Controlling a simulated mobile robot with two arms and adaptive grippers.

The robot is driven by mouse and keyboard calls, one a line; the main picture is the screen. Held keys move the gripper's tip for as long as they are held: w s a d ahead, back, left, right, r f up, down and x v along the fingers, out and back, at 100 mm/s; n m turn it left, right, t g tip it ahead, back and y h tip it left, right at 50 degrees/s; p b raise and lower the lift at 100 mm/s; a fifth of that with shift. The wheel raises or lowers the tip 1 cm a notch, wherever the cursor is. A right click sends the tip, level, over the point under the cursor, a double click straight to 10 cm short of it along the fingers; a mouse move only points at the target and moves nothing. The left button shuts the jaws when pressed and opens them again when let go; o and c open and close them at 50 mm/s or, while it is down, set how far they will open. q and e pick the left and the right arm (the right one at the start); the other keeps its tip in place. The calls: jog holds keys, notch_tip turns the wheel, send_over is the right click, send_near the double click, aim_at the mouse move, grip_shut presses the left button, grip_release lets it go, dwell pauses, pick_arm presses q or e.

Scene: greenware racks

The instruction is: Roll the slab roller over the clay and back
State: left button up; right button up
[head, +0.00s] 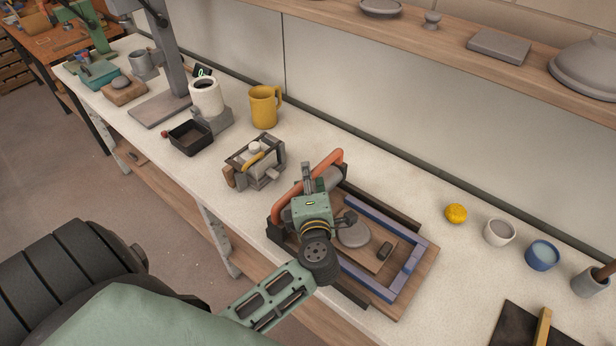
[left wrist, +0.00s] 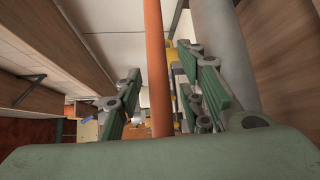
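The slab roller has a grey cylinder (head: 329,179) and an orange handle bar (head: 328,167), and it sits at the left end of a wooden board (head: 415,278) with blue rails. The clay (head: 352,236) is a grey round slab lying on the board, right of the roller. My left gripper (head: 307,176) is above the roller at its handle. In the left wrist view the orange bar (left wrist: 157,75) runs between the two fingers (left wrist: 160,98), with gaps on both sides, so the gripper is open around it. My right gripper is not in view.
A caged device (head: 256,163), a yellow mug (head: 264,106) and a black tray (head: 190,137) stand to the left. A yellow ball (head: 456,213) and cups (head: 499,232) stand to the right. A shelf (head: 440,40) hangs behind.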

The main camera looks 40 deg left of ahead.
pick_arm(q)
jog(key=c, duration=0.4)
grip_shut()
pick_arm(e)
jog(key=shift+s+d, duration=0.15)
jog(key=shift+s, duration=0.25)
pick_arm(q)
jog(key=shift+d, duration=0.1)
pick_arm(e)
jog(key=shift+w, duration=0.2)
